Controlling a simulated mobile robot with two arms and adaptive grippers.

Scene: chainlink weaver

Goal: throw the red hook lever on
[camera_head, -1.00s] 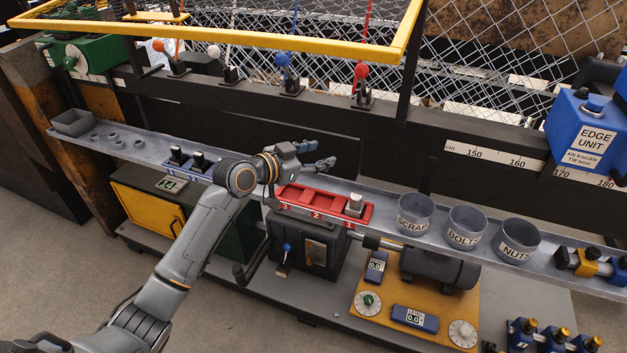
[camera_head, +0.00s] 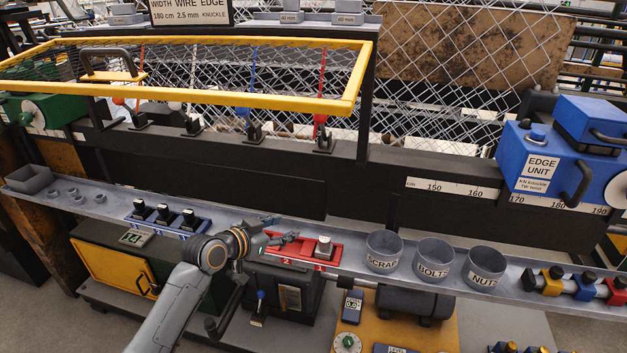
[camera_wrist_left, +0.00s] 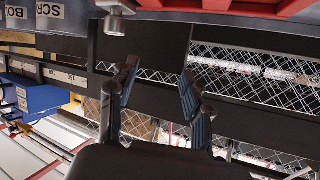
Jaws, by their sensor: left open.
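The red hook lever (camera_head: 320,120) stands on a black bracket on the dark beam in the head view, below the right part of the yellow guard frame. A thin red line runs up from it behind the mesh. My left gripper (camera_head: 287,239) is below it and a little to its left, over the red tray, well apart from the lever. Its two fingers are spread and empty in the left wrist view (camera_wrist_left: 157,98). I cannot make out the red lever in the wrist view. My right gripper is not in view.
The yellow guard frame (camera_head: 200,98) overhangs the levers. Below are the red tray (camera_head: 327,267) and the scrap cup (camera_head: 383,252). The blue edge unit (camera_head: 545,165) stands at right.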

